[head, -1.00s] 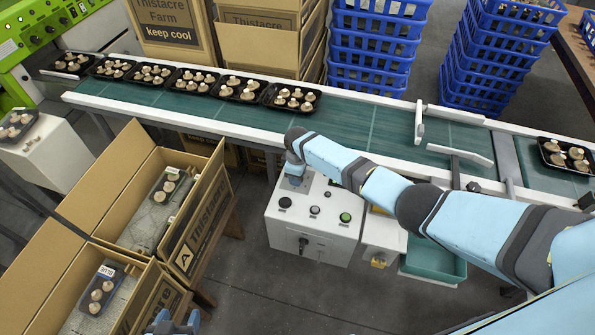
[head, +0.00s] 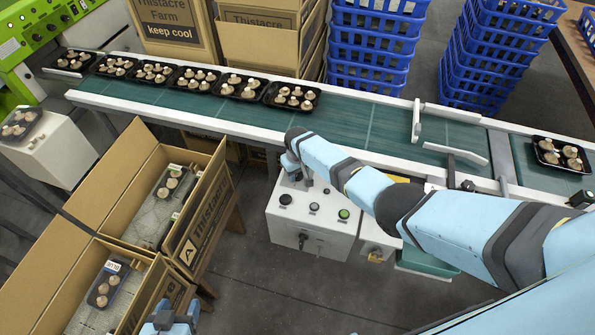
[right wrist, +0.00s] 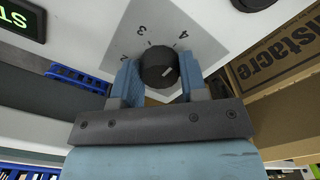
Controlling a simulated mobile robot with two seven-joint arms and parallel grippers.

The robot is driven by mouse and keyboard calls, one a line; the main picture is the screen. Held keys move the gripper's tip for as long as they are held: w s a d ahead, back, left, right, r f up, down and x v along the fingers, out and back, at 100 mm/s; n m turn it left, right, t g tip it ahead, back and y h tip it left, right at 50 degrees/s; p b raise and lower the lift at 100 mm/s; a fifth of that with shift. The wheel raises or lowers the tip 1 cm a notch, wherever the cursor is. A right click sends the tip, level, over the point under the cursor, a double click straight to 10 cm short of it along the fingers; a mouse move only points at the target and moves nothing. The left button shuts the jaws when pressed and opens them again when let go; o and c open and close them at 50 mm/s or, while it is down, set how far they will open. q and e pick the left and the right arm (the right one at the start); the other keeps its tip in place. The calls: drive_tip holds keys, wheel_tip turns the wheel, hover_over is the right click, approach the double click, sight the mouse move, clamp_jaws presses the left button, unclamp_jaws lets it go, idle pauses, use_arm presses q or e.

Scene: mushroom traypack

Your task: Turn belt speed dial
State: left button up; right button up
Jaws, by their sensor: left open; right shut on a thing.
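The belt speed dial (right wrist: 157,66) is a black round knob on a grey plate marked 2, 3 and 4, with a short pale mark on its face. In the right wrist view my right gripper (right wrist: 160,75) has its two blue fingers on either side of the dial and is shut on it. In the head view my right gripper (head: 295,180) comes down on the top of the white control box (head: 315,235) and hides the dial. My left gripper (head: 170,322) is open and empty at the bottom edge, beside the cartons.
The green conveyor belt (head: 385,132) carries several black mushroom trays behind the box. Blue crates (head: 370,50) stand beyond it. Open cartons (head: 205,200) sit at the left. Buttons (head: 343,213) lie close to my right gripper on the box.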

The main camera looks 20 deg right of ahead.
idle(0.6)
drive_tip(key=o, duration=0.9)
wheel_tip(320, 180, up, 14)
drive_tip(key=shift+f+p, duration=0.1)
drive_tip(key=shift+p, duration=0.95)
